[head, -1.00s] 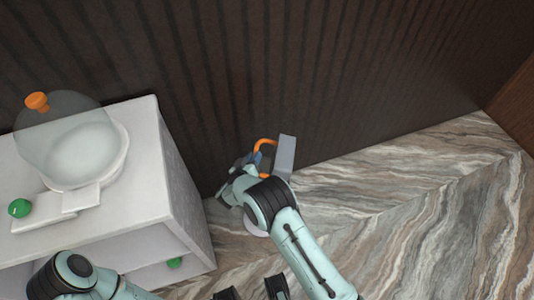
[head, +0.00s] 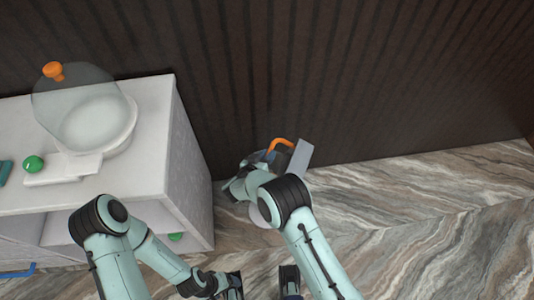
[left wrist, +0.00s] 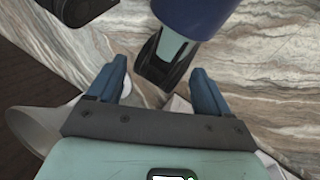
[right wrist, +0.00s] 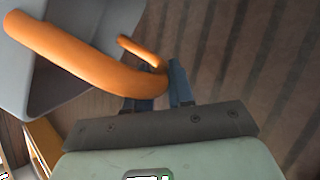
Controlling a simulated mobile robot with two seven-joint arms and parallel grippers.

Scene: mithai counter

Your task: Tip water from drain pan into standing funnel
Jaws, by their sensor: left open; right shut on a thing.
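The drain pan (head: 301,158) is grey with an orange handle (head: 281,144), near the dark wall in the head view. My right gripper (right wrist: 160,82) is shut on this handle, and the pan looks steeply tilted. The pan's grey wall also fills the upper left of the right wrist view (right wrist: 105,25). No water shows. A pale round thing (head: 258,214) lies partly hidden under my right arm; I cannot tell whether it is the funnel. My left gripper (left wrist: 159,70) is open and empty, low over the floor; a pale curved rim (left wrist: 38,128) shows behind it.
A white cabinet (head: 150,105) stands at the left, with a clear dome (head: 75,95) with an orange knob and a green ball (head: 33,164) on top. The dark ribbed wall (head: 370,70) runs behind. The marbled floor (head: 430,225) at the right is clear.

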